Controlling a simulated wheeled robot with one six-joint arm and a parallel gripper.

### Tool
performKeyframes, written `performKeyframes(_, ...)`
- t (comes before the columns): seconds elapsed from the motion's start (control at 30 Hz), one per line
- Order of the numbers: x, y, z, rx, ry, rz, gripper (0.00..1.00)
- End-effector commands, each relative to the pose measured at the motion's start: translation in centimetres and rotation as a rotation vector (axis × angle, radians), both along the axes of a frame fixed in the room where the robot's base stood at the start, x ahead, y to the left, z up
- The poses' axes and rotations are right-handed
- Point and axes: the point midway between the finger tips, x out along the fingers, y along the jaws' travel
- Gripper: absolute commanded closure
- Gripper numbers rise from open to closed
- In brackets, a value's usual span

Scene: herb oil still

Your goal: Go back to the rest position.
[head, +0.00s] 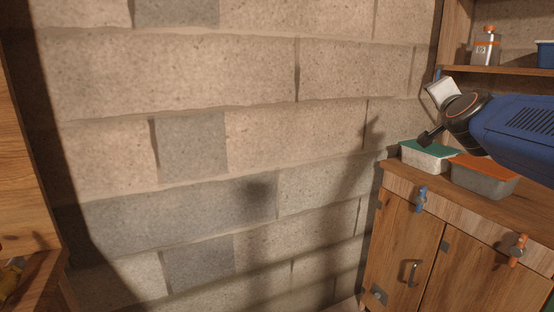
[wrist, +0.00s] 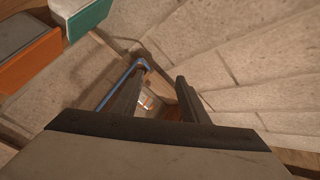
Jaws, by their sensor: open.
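My gripper (head: 426,138) reaches in from the right on my blue arm in the head view, above the left end of the wooden cabinet. In the wrist view my gripper (wrist: 161,77) has its two dark fingers apart. No object is clearly held between them. A small pale and reddish patch shows low between the fingers, too small to identify.
On the cabinet (head: 398,235) stand a green-lidded tub (head: 428,160) and an orange-lidded tub (head: 485,182), close under my arm. A bottle (head: 485,48) and a blue container (head: 545,54) stand on the shelf (head: 500,71) above. A block wall (head: 200,90) fills the middle.

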Motion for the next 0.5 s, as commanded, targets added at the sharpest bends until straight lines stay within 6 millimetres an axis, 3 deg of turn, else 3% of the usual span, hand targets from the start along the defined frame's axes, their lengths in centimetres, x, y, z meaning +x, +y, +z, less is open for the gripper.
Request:
performKeyframes(0.03,-0.7,2.2,-2.0,-0.035,0.065,0.061,0.59)
performKeyframes(0.2,-3.8,8.3,-9.9,-0.160,0.304,0.254,0.59)
performKeyframes(0.37,-8.5,12.4,-17.7,-0.277,0.527,0.411,0.59)
performKeyframes(0.5,-13.6,14.6,-24.3,-0.377,0.724,0.533,0.59)
